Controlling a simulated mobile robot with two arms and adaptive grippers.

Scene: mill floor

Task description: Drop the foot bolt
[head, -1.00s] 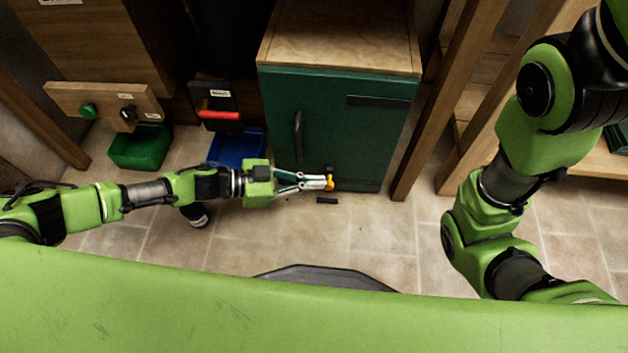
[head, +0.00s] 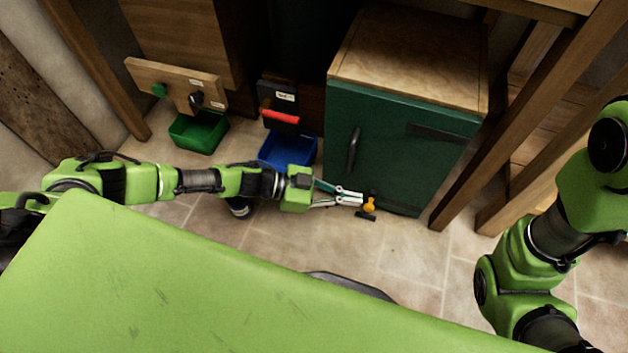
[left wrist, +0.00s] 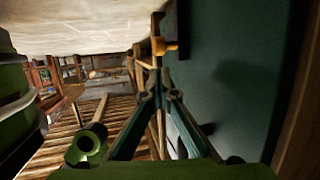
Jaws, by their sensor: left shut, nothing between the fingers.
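In the left wrist view the yellow bolt (left wrist: 164,46) shows just past the closed fingertips (left wrist: 156,72), beside the green door. Contact between tips and bolt cannot be told. My right arm is at the right; its gripper is out of view.
A blue bin (head: 288,150) and a green bin (head: 199,133) stand on the floor left of the cabinet. A panel with a red handle (head: 281,117) is above the blue bin. Wooden posts (head: 520,130) rise right of the cabinet.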

